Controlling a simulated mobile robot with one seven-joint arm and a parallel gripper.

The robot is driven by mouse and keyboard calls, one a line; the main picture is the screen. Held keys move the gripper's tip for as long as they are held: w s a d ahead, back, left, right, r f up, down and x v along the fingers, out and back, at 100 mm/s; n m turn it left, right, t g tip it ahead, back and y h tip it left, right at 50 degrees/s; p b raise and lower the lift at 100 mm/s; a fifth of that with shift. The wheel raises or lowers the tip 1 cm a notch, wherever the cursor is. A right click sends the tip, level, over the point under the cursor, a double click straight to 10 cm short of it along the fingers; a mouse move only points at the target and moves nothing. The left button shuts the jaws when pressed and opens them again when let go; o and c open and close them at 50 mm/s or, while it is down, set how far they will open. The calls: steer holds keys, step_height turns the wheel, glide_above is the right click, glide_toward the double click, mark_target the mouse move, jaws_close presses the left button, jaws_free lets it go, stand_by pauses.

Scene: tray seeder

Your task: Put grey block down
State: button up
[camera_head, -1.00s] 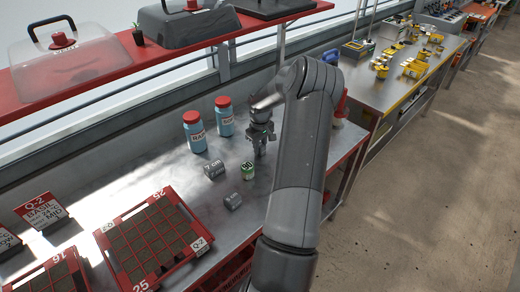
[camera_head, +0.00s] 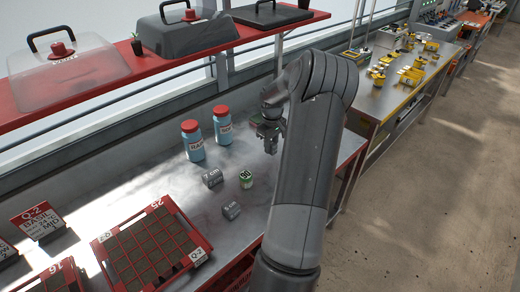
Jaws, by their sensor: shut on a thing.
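My gripper (camera_head: 269,143) is above the right part of the metal bench, beside the grey upper arm. It is shut on a small grey block, which is hard to tell apart from the dark fingers. I cannot tell whether the block touches the bench. A grey block marked "7 cm" (camera_head: 212,178) lies to the left of my gripper, and a smaller grey one marked "5 cm" (camera_head: 231,210) lies nearer the front. A green block marked "90" (camera_head: 246,179) stands between them and my gripper.
Two blue bottles with red caps (camera_head: 193,142) (camera_head: 222,125) stand at the back. A red seed tray (camera_head: 206,243) and a "Q-2 BASIL" sign (camera_head: 38,221) are on the left. A red shelf (camera_head: 90,85) with covers runs behind. My arm hides the bench's right part.

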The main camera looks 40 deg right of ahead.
steer(key=s+d+r, duration=0.2)
steer(key=s+r, duration=0.2)
steer(key=s, duration=0.2)
steer(key=w+a+f+n, duration=0.3)
steer(key=w+a+n, duration=0.1)
steer(key=w+a, duration=1.85)
steer(key=w+a+f+n, duration=0.1)
steer(key=w+a, duration=0.1)
steer(key=a, duration=1.1)
steer(key=w+a+f+n, duration=0.1)
steer(key=w+a+n, duration=0.1)
steer(key=a, duration=1.1)
steer(key=w+a+f+n, duration=0.1)
steer(key=w+a, duration=0.1)
steer(key=a, duration=1)
steer(key=shift+w+a+n, duration=0.3)
steer(key=shift+a+n, duration=0.1)
steer(key=shift+a+f, duration=0.1)
steer(key=shift+a, duration=0.15)
steer(key=shift+a+f, duration=0.1)
steer(key=shift+f, duration=2.3)
steer(key=shift+f, duration=0.1)
